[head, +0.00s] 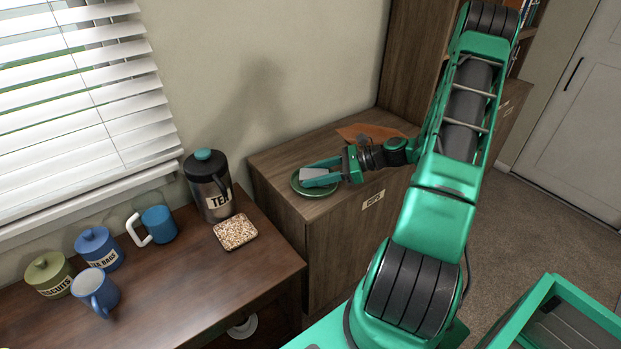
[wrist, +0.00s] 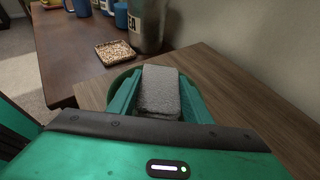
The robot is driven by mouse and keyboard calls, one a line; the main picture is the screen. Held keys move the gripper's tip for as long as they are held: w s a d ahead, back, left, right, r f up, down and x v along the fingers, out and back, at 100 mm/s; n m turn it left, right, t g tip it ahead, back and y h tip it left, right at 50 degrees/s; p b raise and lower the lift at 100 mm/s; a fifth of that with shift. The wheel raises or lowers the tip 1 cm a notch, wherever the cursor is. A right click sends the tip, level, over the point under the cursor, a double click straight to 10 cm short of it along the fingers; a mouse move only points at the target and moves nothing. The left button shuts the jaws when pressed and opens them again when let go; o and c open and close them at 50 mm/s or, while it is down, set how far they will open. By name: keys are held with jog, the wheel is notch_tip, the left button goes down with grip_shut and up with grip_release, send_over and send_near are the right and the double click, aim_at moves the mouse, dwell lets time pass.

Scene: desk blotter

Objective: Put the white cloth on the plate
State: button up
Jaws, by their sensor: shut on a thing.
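The white cloth (head: 313,173) is a small pale folded piece between the fingers of my gripper (head: 318,176). In the wrist view the cloth (wrist: 160,92) looks light grey and fills the gap between both fingers of my gripper (wrist: 158,95). The gripper is shut on it. The green round plate (head: 297,188) lies on the wooden cabinet top, directly below the gripper and cloth; its rim also shows in the wrist view (wrist: 118,80). The cloth is over the plate; I cannot tell whether it touches it. Part of the plate is hidden by the gripper.
A brown flat item (head: 365,131) lies behind my wrist on the cabinet (head: 270,162). On the lower desk (head: 190,280) to the left stand a tea canister (head: 211,190), a speckled square coaster (head: 236,232), blue mugs and lidded jars. The cabinet's front right top is clear.

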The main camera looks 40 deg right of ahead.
jog(key=shift+f, duration=0.35)
jog(key=shift+f, duration=0.1)
jog(key=o, duration=1.1)
